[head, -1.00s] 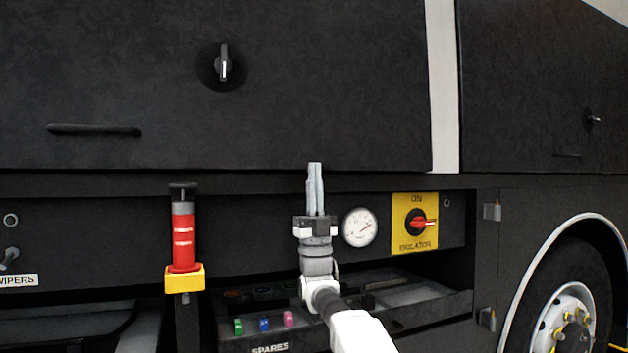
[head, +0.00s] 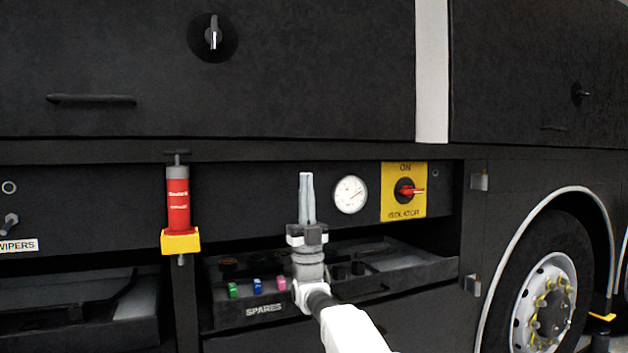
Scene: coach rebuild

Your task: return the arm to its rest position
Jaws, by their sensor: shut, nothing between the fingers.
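My gripper (head: 306,198) points upward in the middle of the head view, its two grey fingers closed together with nothing between them. It stands in front of the dark panel, just left of the round white gauge (head: 350,194). My arm reaches in from the bottom edge of the view, with its wrist in front of the spares tray (head: 345,292) and hiding part of it.
A yellow isolator plate (head: 392,206) with a red switch is right of the gauge. A red cylinder (head: 178,205) in a yellow holder is on the left. Small coloured blocks (head: 257,286) sit in the tray. A wheel (head: 545,305) is at the right.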

